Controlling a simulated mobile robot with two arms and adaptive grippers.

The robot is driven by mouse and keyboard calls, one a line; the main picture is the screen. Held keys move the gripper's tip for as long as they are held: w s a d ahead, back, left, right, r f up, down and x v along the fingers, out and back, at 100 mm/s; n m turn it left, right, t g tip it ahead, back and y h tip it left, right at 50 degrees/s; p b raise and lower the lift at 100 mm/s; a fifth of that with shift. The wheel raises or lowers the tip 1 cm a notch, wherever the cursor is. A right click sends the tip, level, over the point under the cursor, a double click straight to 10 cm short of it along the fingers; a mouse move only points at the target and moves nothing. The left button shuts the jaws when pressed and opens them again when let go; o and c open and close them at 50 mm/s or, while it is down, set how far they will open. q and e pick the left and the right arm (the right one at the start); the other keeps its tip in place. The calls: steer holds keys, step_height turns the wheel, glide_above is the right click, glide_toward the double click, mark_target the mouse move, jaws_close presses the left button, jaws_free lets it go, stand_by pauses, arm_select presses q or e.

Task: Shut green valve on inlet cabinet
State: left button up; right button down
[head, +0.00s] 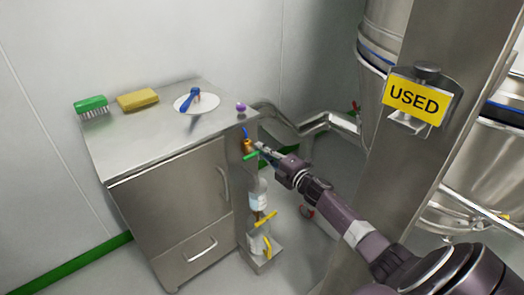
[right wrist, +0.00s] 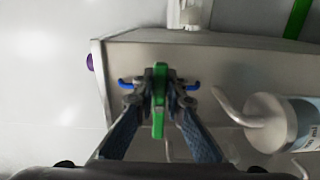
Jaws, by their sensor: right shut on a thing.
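The inlet cabinet (head: 170,215) is a steel cabinet at the left of the head view. The green valve (head: 251,156) is a green lever on the cabinet's right side, beside a brass fitting (head: 247,145) with a blue handle (head: 246,132). My right gripper (head: 262,149) reaches it from the right. In the right wrist view the green lever (right wrist: 158,118) lies between the two fingers of my right gripper (right wrist: 158,100), which is shut on it. The blue handle shows behind on both sides (right wrist: 192,85). My left gripper is not in view.
On the cabinet top are a green brush (head: 91,104), a yellow sponge (head: 138,99), a white plate (head: 205,105) with a blue tool, and a purple knob (head: 241,106). Below the valve are a bottle (head: 258,196) and yellow handles (head: 265,218). A steel column with a USED sign (head: 414,99) stands right.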

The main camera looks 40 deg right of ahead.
steer(key=c, duration=2)
jaws_free()
steer(key=shift+o, duration=0.2)
steer(key=s+d, duration=0.1)
steer(key=s, duration=1.1)
steer(key=shift+f, duration=0.1)
